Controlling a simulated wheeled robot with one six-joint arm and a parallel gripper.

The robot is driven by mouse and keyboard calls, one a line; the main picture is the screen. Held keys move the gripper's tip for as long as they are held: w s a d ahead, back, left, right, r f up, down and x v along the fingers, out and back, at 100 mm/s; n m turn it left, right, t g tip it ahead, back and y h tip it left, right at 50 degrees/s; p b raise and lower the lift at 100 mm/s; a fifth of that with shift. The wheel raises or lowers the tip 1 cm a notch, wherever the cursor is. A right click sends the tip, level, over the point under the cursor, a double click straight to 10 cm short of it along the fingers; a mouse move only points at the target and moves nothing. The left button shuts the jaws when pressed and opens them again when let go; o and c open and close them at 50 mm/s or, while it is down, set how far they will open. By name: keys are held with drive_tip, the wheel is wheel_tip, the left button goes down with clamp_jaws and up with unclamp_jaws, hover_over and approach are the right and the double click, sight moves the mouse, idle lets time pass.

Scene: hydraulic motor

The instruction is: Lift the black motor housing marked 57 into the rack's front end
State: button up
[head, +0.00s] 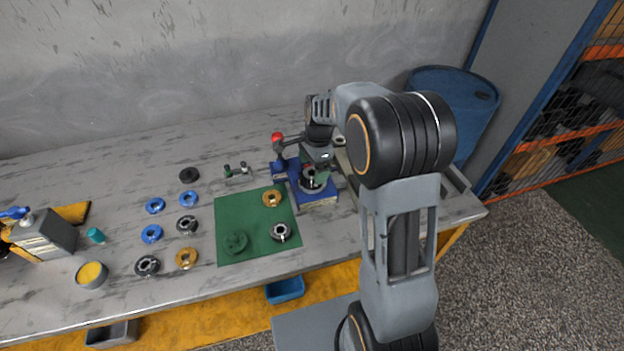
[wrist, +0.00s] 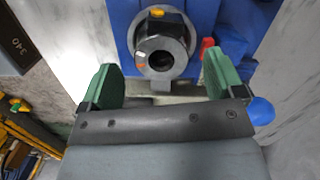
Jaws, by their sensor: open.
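My gripper (head: 314,173) is at the blue press fixture, mostly in front of it in the head view. In the wrist view, my gripper's (wrist: 160,78) green fingers stand wide apart with nothing between their pads. Just ahead of them is a dark grey round part (wrist: 163,46) with a central bore and yellow and orange marks, seated on the blue fixture (wrist: 205,15); it also shows in the head view (head: 311,181). No number 57 is readable on any part, so I cannot tell which is the named housing. I cannot clearly make out the rack.
Black rings (head: 187,224), blue rings (head: 155,205) and a brass ring (head: 186,258) lie on the grey bench, left of a green mat (head: 225,206) with several parts. A red-knobbed lever (head: 277,137) rises at the fixture. A blue barrel (head: 462,88) stands behind my arm.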

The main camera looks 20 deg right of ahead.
sight(311, 174)
drive_tip(key=shift+a+f, duration=0.15)
drive_tip(key=shift+f, duration=0.8)
drive_tip(key=shift+a+f, duration=0.15)
drive_tip(key=shift+f, duration=0.8)
drive_tip(key=shift+r, duration=0.1)
drive_tip(key=c, duration=1.4)
drive_tip(key=shift+r, duration=0.1)
drive_tip(key=shift+r, duration=0.6)
drive_tip(key=s+r, duration=0.1)
drive_tip(key=r, duration=0.1)
drive_tip(key=s+r, duration=0.2)
drive_tip(key=r, duration=0.1)
drive_tip(key=s+r, duration=0.2)
drive_tip(key=r, duration=0.1)
drive_tip(key=shift+s, duration=0.1)
drive_tip(key=s+r, duration=0.3)
drive_tip(key=s, duration=0.5)
drive_tip(key=shift+s+r+b, duration=0.3)
drive_tip(key=shift+s, duration=0.1)
